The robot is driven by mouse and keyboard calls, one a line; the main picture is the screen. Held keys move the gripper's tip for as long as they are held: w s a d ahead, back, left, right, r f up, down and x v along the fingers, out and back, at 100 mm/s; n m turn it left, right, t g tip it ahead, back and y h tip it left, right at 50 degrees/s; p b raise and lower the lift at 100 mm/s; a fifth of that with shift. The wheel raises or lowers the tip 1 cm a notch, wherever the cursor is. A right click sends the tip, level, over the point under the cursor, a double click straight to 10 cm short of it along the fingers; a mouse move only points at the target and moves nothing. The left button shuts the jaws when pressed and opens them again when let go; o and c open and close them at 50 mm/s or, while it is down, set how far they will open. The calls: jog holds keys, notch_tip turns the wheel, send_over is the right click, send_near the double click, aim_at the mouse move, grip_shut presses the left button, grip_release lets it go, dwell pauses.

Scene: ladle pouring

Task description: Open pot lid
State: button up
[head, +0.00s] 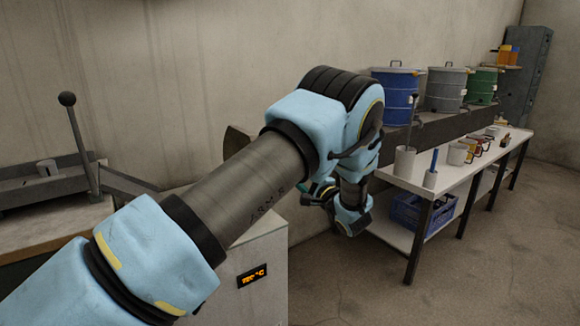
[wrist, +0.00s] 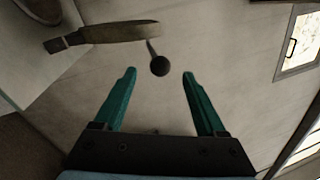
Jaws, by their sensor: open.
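A lever with a dark ball knob (head: 67,99) rises at the far left in the head view. In the wrist view the ball knob (wrist: 160,67) lies beyond my open fingertips, roughly midway between them and not touching. A flat brownish bar (wrist: 105,32) is just past the knob. A dark curved piece (head: 236,143), perhaps part of the pot lid, shows behind my arm; most of it is hidden. My gripper (wrist: 159,72) is open and empty, with teal fingers. In the head view my gripper (head: 322,190) is partly covered by my wrist. I cannot clearly make out the pot.
A pale cabinet (head: 262,272) with a lit temperature display stands behind my arm. On the right, a white table (head: 470,160) carries cups and tools, with a blue crate (head: 418,212) below. Blue, grey and green drums (head: 446,90) stand along a shelf. The floor at right is clear.

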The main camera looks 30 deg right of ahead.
jog(key=shift+v, duration=1.65)
jog(key=shift+w, duration=0.1)
jog(key=w+a+r+n+g+h+p, duration=0.1)
jog(key=w+a+r+n+g+h, duration=0.25)
jog(key=w+a, duration=0.6)
jog(key=w+a+r+n+g+h+p, duration=0.1)
jog(key=a+n+g, duration=0.2)
jog(key=a, duration=0.3)
jog(key=w+a+n+g+p, duration=0.1)
jog(key=w+a+n+g, duration=0.1)
jog(key=a, duration=0.3)
jog(key=s+a+n+g+y+p, duration=0.1)
jog(key=s+a+n+g, duration=0.9)
jog(key=s+a, duration=1.5)
jog(key=shift+a+r+n+y+p, duration=0.3)
jog(key=shift+a+y, duration=0.25)
jog(key=shift+a, duration=0.35)
